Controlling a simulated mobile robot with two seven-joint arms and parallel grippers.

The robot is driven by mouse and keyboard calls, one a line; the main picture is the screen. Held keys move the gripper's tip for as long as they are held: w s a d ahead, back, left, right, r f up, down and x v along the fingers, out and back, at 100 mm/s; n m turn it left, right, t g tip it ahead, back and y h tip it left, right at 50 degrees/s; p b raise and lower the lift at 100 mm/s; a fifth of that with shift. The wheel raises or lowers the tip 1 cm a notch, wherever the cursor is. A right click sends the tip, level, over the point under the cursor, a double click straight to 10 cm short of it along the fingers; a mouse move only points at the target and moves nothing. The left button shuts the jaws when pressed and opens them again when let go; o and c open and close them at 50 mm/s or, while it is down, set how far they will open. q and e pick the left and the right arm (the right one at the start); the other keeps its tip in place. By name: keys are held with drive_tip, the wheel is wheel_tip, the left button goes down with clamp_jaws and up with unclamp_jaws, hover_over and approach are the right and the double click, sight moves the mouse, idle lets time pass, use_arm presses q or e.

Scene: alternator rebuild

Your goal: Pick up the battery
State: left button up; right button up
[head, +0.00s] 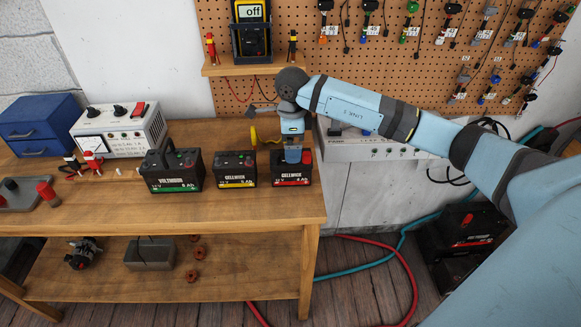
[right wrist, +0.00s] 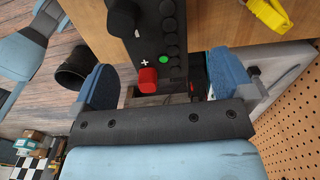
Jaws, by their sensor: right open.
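Three black batteries stand in a row on the wooden workbench: one with a green stripe (head: 174,172) and a carry handle, one with a yellow stripe (head: 236,170), and one with a red stripe (head: 291,175) at the right. My right gripper (head: 292,152) is open, pointing down right over the red-striped battery and hiding part of its top. In the right wrist view, a black battery top (right wrist: 152,45) with a red plus terminal and a green dot lies between the blue fingers (right wrist: 163,85). I cannot tell whether they touch it. My left gripper is not in view.
A white power supply (head: 118,132) and blue drawers (head: 40,125) stand at the bench's back left. A grey tray (head: 30,196) lies at the left edge. A pegboard (head: 400,60) with hanging leads is behind. The bench front is clear.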

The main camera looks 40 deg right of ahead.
drive_tip(key=f, duration=0.3)
drive_tip(key=f+p, duration=0.1)
drive_tip(key=f, duration=0.1)
drive_tip(key=shift+a, duration=0.25)
drive_tip(key=c, duration=1.7)
drive_tip(key=shift+r, duration=0.1)
clamp_jaws()
drive_tip(key=shift+r, duration=0.1)
wheel_tip(320, 180, up, 20)
drive_tip(key=b, duration=0.1)
